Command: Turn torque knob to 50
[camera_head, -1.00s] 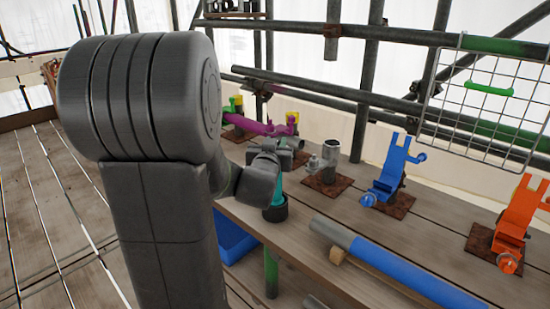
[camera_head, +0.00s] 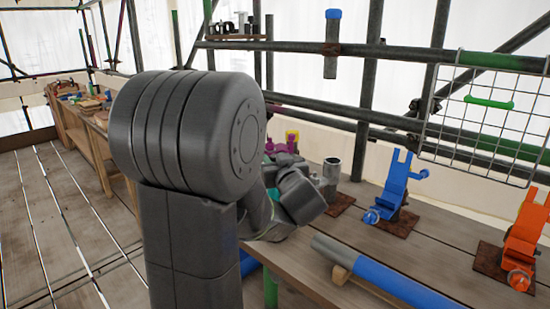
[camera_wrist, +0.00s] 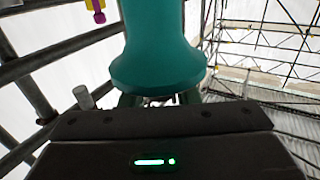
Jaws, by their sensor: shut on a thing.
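My gripper (camera_wrist: 160,98) is shut on a teal tool (camera_wrist: 160,50) with a flared, rounded end, which fills the upper middle of the wrist view. In the head view, my arm hides most of the gripper and tool. Only a small teal part (camera_head: 268,158) shows beside my wrist, above the bench. I cannot make out a torque knob, a scale or a number in either view. The gripper's hold on the tool is partly hidden.
The wooden bench (camera_head: 420,235) carries a grey-and-blue tube (camera_head: 380,275), a blue clamp (camera_head: 397,185), an orange clamp (camera_head: 525,235) and an upright grey pipe stub (camera_head: 331,170). Scaffold tubes and a wire grid panel (camera_head: 485,115) stand behind. A shelf (camera_head: 235,42) is at upper left.

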